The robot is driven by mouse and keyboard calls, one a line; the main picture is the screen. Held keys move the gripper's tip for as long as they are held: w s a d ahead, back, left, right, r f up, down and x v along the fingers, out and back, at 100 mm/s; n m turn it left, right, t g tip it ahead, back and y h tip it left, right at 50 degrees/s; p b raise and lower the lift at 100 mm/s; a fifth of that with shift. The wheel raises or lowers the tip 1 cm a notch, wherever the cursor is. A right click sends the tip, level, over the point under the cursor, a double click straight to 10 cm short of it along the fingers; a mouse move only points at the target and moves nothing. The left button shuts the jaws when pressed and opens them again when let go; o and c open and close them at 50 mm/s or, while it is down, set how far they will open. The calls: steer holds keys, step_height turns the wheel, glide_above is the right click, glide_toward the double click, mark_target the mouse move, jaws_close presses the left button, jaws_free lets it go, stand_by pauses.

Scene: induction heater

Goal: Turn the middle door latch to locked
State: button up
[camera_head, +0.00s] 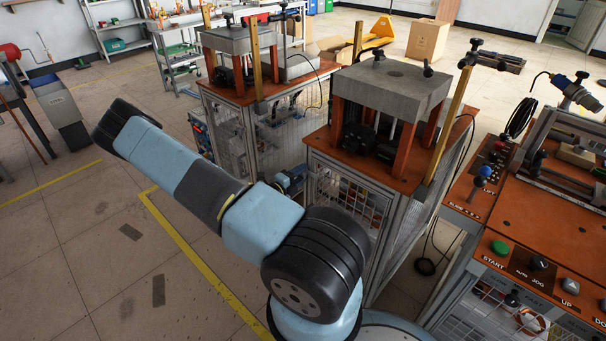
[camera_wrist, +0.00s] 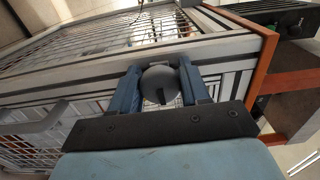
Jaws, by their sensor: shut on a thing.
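In the wrist view, a round grey latch knob (camera_wrist: 160,84) sits on the light metal frame of a mesh cabinet. A dark slot or mark shows on its face, towards the lower edge. My gripper (camera_wrist: 160,88) has its two blue fingers on either side of the knob, shut on it. Whether the latch stands at locked or unlocked cannot be told.
The near mesh cabinet has an orange top (camera_head: 398,177) carrying a grey press block (camera_head: 392,82). A second cabinet (camera_head: 268,142) stands behind it at left. A control bench with a green START button (camera_head: 499,247) is at right. Open floor (camera_head: 75,245) lies at left.

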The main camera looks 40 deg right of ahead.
steer(key=shift+w+a, duration=0.1)
steer(key=shift+w, duration=0.25)
steer(key=o, duration=0.8)
steer(key=shift+f, duration=0.1)
steer(key=shift+c, duration=0.2)
steer(key=shift+o, duration=0.9)
steer(key=shift+s, duration=0.15)
steer(key=s+a, duration=0.1)
steer(key=a, duration=1.2)
steer(key=shift+a, duration=0.35)
